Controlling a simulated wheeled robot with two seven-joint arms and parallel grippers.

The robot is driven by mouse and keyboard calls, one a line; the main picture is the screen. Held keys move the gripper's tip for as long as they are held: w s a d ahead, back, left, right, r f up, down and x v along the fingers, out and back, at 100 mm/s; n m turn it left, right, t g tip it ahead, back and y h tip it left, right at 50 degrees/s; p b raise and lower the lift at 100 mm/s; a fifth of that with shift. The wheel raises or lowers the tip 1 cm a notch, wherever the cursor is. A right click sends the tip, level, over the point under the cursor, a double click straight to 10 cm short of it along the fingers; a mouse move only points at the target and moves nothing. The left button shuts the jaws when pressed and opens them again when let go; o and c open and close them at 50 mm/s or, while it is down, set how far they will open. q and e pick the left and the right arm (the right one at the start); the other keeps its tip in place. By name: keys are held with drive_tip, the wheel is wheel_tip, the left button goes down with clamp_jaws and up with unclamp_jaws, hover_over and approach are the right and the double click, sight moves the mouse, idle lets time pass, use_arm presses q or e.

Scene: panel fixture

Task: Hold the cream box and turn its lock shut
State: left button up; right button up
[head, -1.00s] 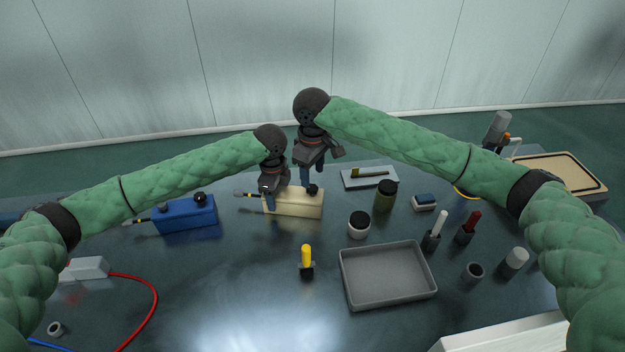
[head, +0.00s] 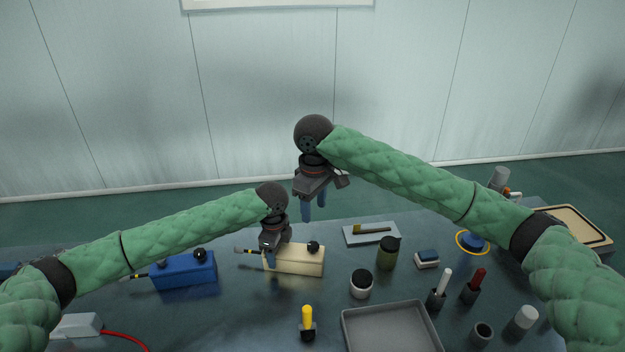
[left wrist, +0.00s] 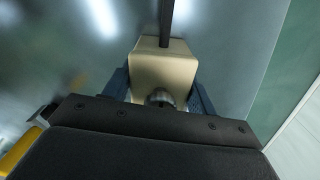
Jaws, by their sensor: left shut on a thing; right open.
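The cream box (head: 302,264) stands on the dark table. A round black knob (head: 313,246) sits on its top, and a dark rod with a yellow band (head: 247,251) sticks out of its left end. My left gripper (head: 270,257) is shut on the left part of the box. In the left wrist view the cream box (left wrist: 164,68) lies between the two fingers, with the dark rod running away from its end. My right gripper (head: 314,210) is open and empty above the knob, apart from it. I cannot tell the lock's state.
A blue box (head: 186,273) with a similar knob and rod stands to the left. A yellow-handled tool (head: 307,322) and a grey tray (head: 390,335) are in front.

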use_arm(q)
drive_tip(key=o, duration=1.4)
drive_tip(key=shift+c, duration=0.2)
wheel_tip(320, 180, up, 12)
drive_tip(key=shift+f, duration=0.1)
drive_tip(key=a+r+p, duration=0.2)
drive_tip(key=a, duration=0.1)
drive_tip(key=w+a+r+p, duration=0.1)
drive_tip(key=a, duration=0.1)
drive_tip(key=shift+p, duration=0.3)
